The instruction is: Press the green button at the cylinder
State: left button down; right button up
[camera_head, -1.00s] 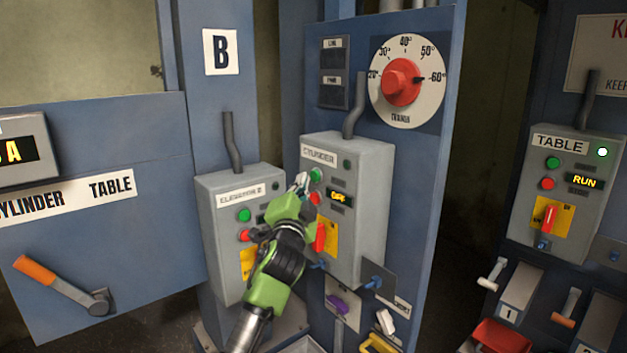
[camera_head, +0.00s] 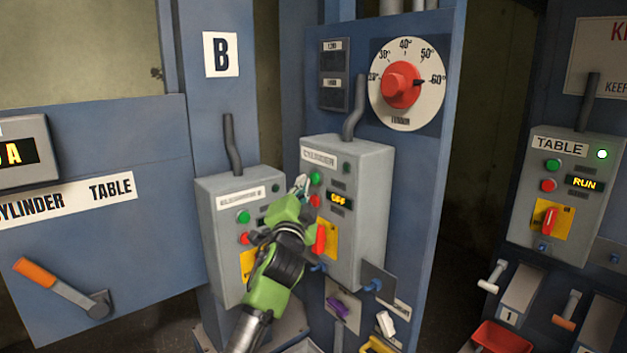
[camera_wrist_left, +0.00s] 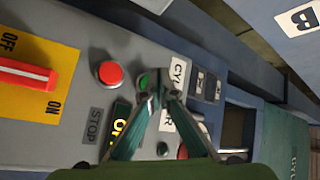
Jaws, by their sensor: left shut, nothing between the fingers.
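The grey CYLINDER box (camera_head: 366,165) stands on the blue panel, middle of the head view. Its green button (camera_head: 316,179) sits upper left on the box face, above a red button (camera_head: 315,201). The display (camera_head: 339,199) reads OFF. My left gripper (camera_head: 303,184) is shut and empty, its tips just left of the green button. In the left wrist view the gripper tips (camera_wrist_left: 158,92) partly cover the green button (camera_wrist_left: 145,80), with the red button (camera_wrist_left: 110,73) beside it. I cannot tell whether the tips touch the button. My right gripper is not in view.
The elevator box (camera_head: 212,255) with its own green button (camera_head: 243,216) is close on the left. An orange-red switch (camera_head: 320,238) is below the buttons. The TABLE box (camera_head: 520,215) on the right shows RUN. A red dial (camera_head: 402,84) is above.

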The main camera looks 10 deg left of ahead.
pick_arm(q)
jog(key=shift+d, duration=0.1)
jog(key=shift+w+d, duration=0.2)
jog(key=shift+w, duration=0.15)
jog(key=shift+w+d+b, duration=0.3)
jog(key=shift+w+b, duration=0.05)
jog(key=shift+b, duration=0.25)
dwell(0.8)
jog(key=shift+r, duration=0.1)
jog(key=shift+s+a+p, duration=0.5)
jog(key=shift+s+p, duration=0.15)
jog(key=shift+s, duration=0.1)
